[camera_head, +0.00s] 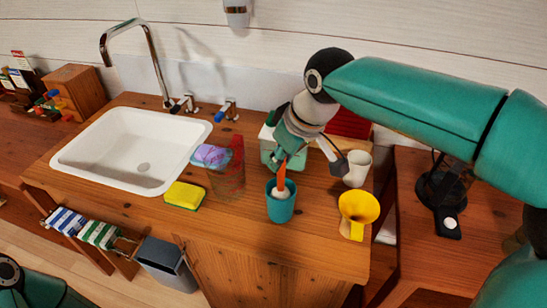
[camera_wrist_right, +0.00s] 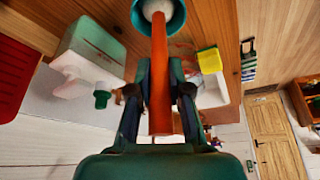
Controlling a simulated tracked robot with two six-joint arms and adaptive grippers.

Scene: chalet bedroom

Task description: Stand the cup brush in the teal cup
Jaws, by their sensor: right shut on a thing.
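The cup brush has an orange handle (camera_head: 282,174) and a white head. My right gripper (camera_head: 286,160) is shut on the handle and points down above the teal cup (camera_head: 280,212). The cup stands upright on the wooden counter. The white head shows within the cup's mouth; how deep it sits is hard to tell. In the right wrist view, the orange handle (camera_wrist_right: 160,75) runs between the fingers (camera_wrist_right: 160,78) towards the teal cup (camera_wrist_right: 177,20), with the white head inside the rim. My left gripper is out of view.
A yellow funnel (camera_head: 359,213) and a white cup (camera_head: 357,168) stand to the right. A clear container (camera_head: 230,182), a yellow sponge (camera_head: 184,195) and a white sink (camera_head: 125,160) are to the left. A pale green container (camera_head: 268,150) stands behind. Counter front is clear.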

